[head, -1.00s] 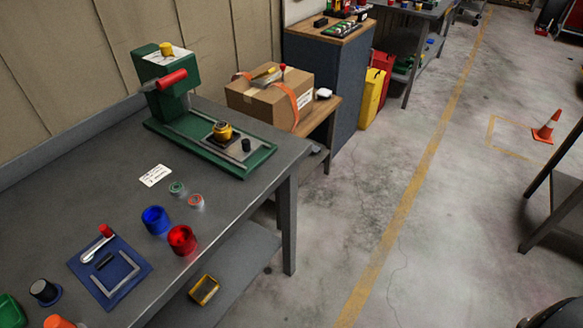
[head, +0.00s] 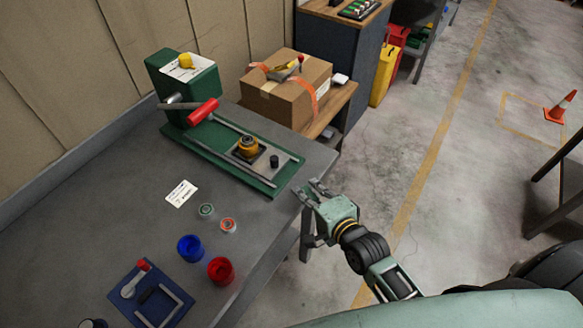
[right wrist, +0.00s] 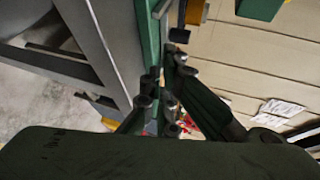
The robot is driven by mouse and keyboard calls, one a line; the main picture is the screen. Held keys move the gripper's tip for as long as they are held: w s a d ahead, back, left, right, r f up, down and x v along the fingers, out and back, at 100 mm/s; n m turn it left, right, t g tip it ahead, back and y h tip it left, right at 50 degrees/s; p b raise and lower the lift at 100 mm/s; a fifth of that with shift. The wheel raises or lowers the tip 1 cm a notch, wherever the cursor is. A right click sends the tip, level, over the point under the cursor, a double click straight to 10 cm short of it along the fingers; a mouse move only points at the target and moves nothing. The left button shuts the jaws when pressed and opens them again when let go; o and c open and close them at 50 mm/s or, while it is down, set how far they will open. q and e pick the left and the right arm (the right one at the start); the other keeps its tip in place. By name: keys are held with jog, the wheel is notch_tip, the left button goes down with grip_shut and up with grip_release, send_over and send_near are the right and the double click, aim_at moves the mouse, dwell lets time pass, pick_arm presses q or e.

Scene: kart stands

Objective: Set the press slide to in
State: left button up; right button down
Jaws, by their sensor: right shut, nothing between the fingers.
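The green press (head: 185,88) stands at the back of the grey bench, with a red-handled lever (head: 203,111) on its side. Its slide (head: 265,164) is a grey plate on the green base rails, holding a yellow-and-black round part (head: 248,146) and a black knob (head: 274,161). The slide sits toward the right end of the base, out from under the press head. My right gripper (head: 307,190) is shut and empty, just off the base's right end near the bench edge. The right wrist view shows its fingers (right wrist: 160,85) close to the green base edge. My left gripper is out of view.
A white card (head: 181,194), two small round pieces, a blue cup (head: 190,248), a red cup (head: 221,270) and a blue fixture (head: 150,296) lie on the bench. A cardboard box (head: 287,90) stands on a wooden-topped stand behind.

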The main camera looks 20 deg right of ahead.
jog(key=p, duration=0.2)
send_near(285, 164)
jog(key=x, duration=0.4)
jog(key=shift+w+a, duration=0.1)
jog(key=shift+a, duration=0.05)
jog(key=shift+w+a+f, duration=0.1)
jog(key=shift+w+f, duration=0.05)
jog(key=shift+w, duration=0.45)
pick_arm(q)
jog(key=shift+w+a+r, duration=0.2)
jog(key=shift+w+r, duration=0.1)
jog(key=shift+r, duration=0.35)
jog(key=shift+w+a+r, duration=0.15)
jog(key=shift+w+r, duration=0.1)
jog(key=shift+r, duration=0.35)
pick_arm(e)
jog(key=shift+w, duration=0.15)
